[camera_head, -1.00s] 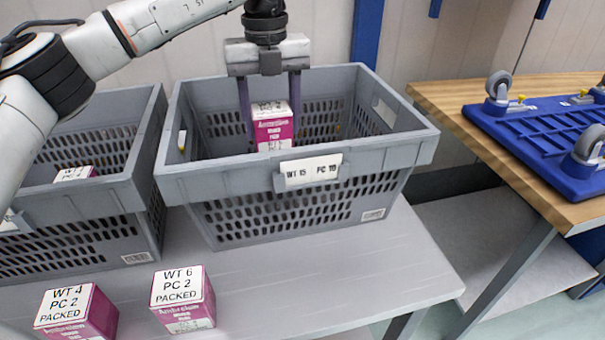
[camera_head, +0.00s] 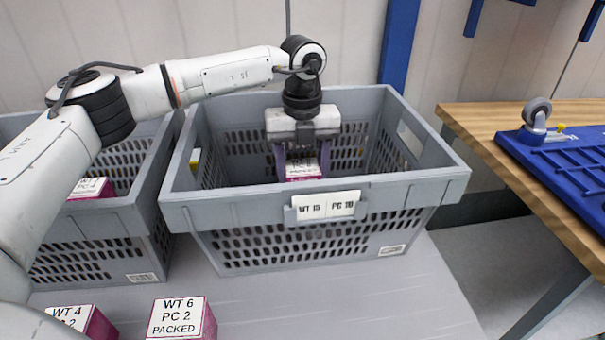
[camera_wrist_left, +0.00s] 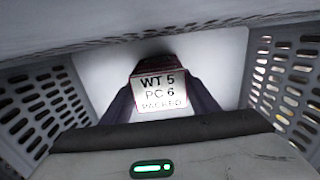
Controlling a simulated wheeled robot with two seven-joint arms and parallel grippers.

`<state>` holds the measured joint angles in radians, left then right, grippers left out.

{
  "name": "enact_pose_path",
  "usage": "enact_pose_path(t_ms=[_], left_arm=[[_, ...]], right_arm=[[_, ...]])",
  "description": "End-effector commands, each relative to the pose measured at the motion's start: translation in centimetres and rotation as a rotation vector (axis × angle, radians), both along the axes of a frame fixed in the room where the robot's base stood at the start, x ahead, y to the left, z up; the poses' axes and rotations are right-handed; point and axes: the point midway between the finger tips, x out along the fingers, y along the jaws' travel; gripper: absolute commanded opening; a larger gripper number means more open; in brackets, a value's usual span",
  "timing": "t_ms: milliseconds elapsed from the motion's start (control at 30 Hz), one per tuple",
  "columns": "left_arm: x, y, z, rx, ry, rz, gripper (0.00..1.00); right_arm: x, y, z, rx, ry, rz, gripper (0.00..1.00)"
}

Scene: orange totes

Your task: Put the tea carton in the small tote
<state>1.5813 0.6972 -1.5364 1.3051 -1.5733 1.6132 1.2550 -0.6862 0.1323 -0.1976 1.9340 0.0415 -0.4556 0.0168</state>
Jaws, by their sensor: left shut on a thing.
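My left gripper (camera_head: 303,163) reaches down inside the right-hand grey tote (camera_head: 240,200), whose front label reads "WT 15 PC 10". It is shut on a magenta and white carton (camera_head: 303,171), with one finger on each side. In the left wrist view the carton (camera_wrist_left: 160,92) shows a white top reading "WT 5 PC 6 PACKED", between the purple fingers. The carton is below the tote's rim, and its lower part is hidden by the front wall. I cannot tell whether it touches the floor. My right gripper is not in view.
Another grey tote (camera_head: 100,225) on the left holds a similar carton (camera_head: 90,188). Two more cartons (camera_head: 180,320) (camera_head: 78,320) stand on the light table in front. A wooden table (camera_head: 480,125) with a blue wheeled dolly (camera_head: 560,160) is at the right.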

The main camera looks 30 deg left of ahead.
Motion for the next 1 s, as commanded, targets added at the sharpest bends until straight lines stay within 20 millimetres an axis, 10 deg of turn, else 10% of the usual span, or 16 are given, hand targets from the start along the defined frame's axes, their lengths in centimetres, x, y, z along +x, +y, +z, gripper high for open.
enact_pose_path(t_ms=[300,333,433,1000], left_arm=[[0.0,0.0,-0.3,-0.001,-0.002,0.000,0.26],[0.0,0.0,-0.3,-0.001,-0.001,0.000,0.56],[0.0,0.0,-0.3,0.000,-0.001,0.000,0.73],[0.1,-0.1,3.4,-0.002,-0.005,0.000,0.73]], right_arm=[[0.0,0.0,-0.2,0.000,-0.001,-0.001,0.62],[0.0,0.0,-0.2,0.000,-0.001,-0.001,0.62],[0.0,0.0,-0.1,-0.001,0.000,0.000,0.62],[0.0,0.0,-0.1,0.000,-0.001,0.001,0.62]])
